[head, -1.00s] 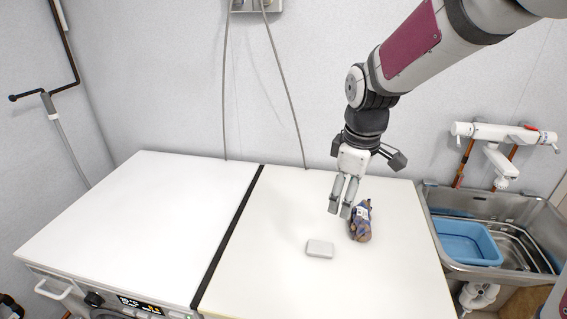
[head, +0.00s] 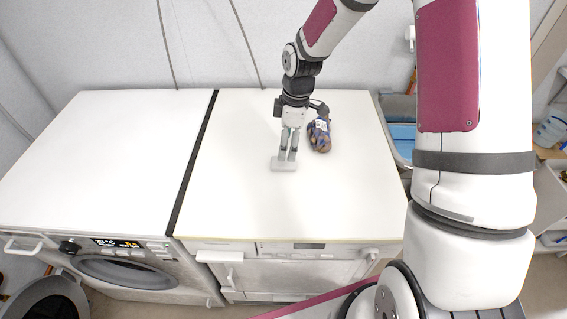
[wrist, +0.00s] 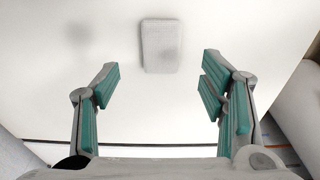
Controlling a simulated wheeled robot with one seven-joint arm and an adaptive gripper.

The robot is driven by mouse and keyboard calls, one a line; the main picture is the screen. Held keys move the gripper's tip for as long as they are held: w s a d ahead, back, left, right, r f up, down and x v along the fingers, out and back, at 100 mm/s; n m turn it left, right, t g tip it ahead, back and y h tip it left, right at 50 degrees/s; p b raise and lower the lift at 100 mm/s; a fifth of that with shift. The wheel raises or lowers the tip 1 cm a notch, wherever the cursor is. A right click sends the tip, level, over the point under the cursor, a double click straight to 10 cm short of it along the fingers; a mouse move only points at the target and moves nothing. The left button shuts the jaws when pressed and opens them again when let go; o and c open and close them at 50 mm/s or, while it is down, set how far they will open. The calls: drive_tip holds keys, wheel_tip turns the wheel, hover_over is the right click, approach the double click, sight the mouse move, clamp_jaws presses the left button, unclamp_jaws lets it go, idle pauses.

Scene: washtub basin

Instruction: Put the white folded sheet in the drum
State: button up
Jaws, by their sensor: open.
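The white folded sheet (head: 281,165) is a small pale rectangular pad lying flat on the white top of the right-hand machine. My gripper (head: 288,156) points down at it, with the fingertips over or just behind the sheet. In the wrist view the sheet (wrist: 161,46) lies ahead, centred between the spread green-padded fingers of my gripper (wrist: 160,72), with nothing between them. Whether the fingertips touch the top is not clear. The drum opening (head: 125,272) shows as a dark round port in the front of the left washing machine; its inside is mostly hidden.
A patterned blue-brown bundle (head: 319,134) lies just right of my gripper. A round open door (head: 50,302) stands at the lower left. The left machine's top (head: 95,160) is clear. A sink with a blue basin (head: 402,135) is partly hidden behind my arm.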

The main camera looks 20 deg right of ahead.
drive_tip(key=shift+a+f+p, duration=0.2)
drive_tip(key=shift+f+p, duration=0.05)
drive_tip(key=shift+f, duration=1.4)
drive_tip(key=shift+a+f+p, duration=0.2)
drive_tip(key=shift+f, duration=1.4)
drive_tip(key=shift+c, duration=0.6)
drive_tip(key=c, duration=0.8)
drive_tip(key=shift+r, duration=0.15)
drive_tip(key=shift+w+r, duration=0.1)
drive_tip(key=shift+r, duration=0.4)
wheel_tip(320, 180, up, 2)
drive_tip(key=shift+r+b, duration=0.2)
drive_tip(key=shift+b, duration=0.15)
drive_tip(key=s, duration=0.5)
drive_tip(key=s+r, duration=0.1)
drive_tip(key=s, duration=1)
drive_tip(key=shift+s+d+r, duration=0.1)
drive_tip(key=shift+d+r, duration=0.05)
drive_tip(key=shift+d, duration=0.1)
